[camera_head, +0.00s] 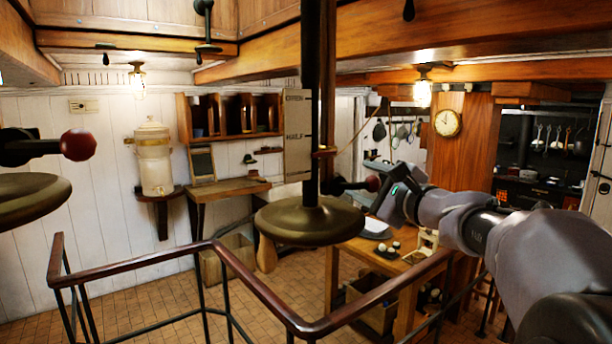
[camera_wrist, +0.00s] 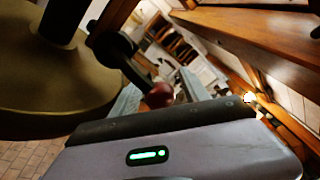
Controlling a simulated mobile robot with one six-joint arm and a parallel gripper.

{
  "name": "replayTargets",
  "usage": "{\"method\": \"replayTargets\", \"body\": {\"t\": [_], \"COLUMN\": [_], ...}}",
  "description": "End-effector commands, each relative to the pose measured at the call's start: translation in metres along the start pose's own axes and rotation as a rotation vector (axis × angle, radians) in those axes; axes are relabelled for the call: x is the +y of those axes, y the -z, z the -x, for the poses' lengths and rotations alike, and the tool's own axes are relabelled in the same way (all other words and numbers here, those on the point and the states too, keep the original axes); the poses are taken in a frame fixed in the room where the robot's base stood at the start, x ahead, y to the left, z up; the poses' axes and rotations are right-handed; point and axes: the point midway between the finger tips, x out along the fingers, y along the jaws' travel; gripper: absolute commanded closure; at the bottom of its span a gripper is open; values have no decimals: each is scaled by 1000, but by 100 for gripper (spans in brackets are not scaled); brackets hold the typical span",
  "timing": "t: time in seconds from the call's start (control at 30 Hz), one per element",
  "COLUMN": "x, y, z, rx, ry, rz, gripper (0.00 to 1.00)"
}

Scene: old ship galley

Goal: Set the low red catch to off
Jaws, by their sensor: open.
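A catch with a dark red knob (camera_head: 372,183) sticks out to the right from the dark post (camera_head: 312,95), just above a round brass disc (camera_head: 310,220). In the wrist view, the red knob (camera_wrist: 160,95) sits at the end of a dark lever (camera_wrist: 125,60). My gripper (camera_head: 382,192) is open at the knob's right side. In the wrist view its two fingers (camera_wrist: 158,88) appear on either side of the knob; I cannot tell whether they touch it. A second red-knobbed catch (camera_head: 77,145) stands higher at the far left, above another brass disc (camera_head: 30,197).
A wood-topped railing (camera_head: 225,256) runs across the front below the disc. A wooden table (camera_head: 400,267) with small items is behind my arm.

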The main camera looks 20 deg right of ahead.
Motion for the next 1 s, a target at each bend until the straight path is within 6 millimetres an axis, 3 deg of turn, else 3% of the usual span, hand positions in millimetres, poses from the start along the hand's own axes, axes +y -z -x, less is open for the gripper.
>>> {"method": "replayTargets", "body": {"t": [0.33, 0.6, 1.0], "x": [0, 0, 0], "y": [0, 0, 0], "z": [-4, -4, -4], "rx": [1, 0, 0], "ry": [0, 0, -1], "rz": [0, 0, 0], "gripper": [48, 100, 100]}}
